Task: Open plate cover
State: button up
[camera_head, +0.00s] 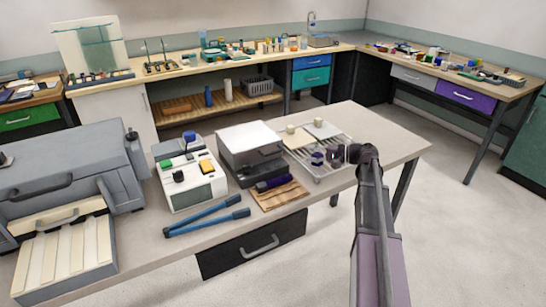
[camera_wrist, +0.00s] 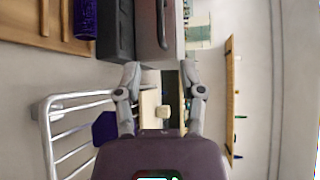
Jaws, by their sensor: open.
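The likely plate cover is a flat cream piece with a small round knob (camera_head: 291,134), lying on a metal wire rack (camera_head: 335,168). A whiter flat piece with a similar knob (camera_head: 322,129) lies beside it. I cannot tell for sure which one is the plate cover. My gripper (camera_head: 342,154) is over the right end of the rack. In the wrist view my gripper (camera_wrist: 160,75) is open, with its two fingers apart. A cream piece with a knob (camera_wrist: 162,112) shows between the fingers, beyond them. Nothing is held.
A grey box with a white top (camera_head: 250,138) stands left of the rack. A wooden board (camera_head: 280,194) with a dark purple item lies in front of it. Farther left are a white device (camera_head: 190,185), blue-handled tongs (camera_head: 205,216) and a large grey machine (camera_head: 70,170). The table's right end (camera_head: 400,145) is clear.

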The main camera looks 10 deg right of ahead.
aim_at(275, 152)
jog(key=shift+a, duration=0.1)
dwell(0.3)
jog(key=shift+b+x, duration=1.05)
jog(key=shift+x, duration=5.8)
grip_shut()
jog(key=shift+a, duration=0.2)
